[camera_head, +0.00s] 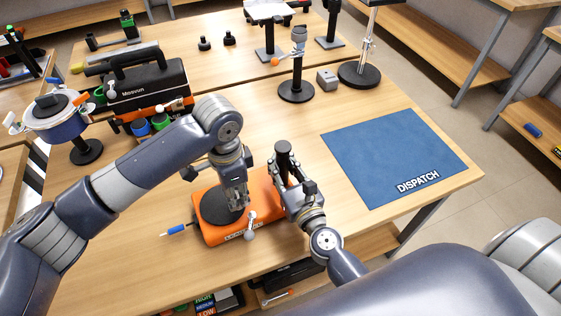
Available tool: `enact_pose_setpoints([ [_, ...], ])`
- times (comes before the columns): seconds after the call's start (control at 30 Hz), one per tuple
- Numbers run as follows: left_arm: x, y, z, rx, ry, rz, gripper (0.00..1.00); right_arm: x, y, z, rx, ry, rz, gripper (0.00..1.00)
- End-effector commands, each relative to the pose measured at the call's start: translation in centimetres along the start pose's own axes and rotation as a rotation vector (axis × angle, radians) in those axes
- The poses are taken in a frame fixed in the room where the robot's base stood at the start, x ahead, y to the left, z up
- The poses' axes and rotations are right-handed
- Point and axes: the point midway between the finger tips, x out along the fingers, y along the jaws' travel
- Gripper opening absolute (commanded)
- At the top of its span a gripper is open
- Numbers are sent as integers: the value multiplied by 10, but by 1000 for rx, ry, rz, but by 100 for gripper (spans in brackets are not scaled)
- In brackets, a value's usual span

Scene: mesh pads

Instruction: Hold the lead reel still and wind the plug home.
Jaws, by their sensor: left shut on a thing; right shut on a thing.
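The lead reel (262,190) is an orange body with a black round drum (214,205) on its left part and white lettering on its front edge. A small blue plug (174,230) lies on the table just left of the reel. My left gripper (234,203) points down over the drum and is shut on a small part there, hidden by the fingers. My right gripper (281,178) is shut on the upright black post (284,158) at the reel's right end. A metal ball-ended lever (250,226) stands at the reel's front edge.
A blue DISPATCH mat (385,150) lies empty to the right. A black Mossrun case (145,85) and a round pot on a stand (58,118) are at the left. Black-based stands (296,90) stand behind. The front left table is mostly clear.

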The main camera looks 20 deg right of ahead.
Motion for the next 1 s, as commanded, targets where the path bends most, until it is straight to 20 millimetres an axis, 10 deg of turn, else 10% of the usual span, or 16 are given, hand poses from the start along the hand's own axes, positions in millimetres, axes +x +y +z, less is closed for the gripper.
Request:
enact_pose_setpoints([
  [0.87, 2, 14, 21, -2, -6, 2, 0, -2, -1, -7, -2, 12, -2, 0],
  [0.9, 2, 14, 20, -1, -6, 2, 30, -2, -1, -7, -2, 12, -2, 0],
  [1.0, 2, 14, 20, -1, -5, 2, 45, -2, -1, -7, -2, 12, -2, 0],
])
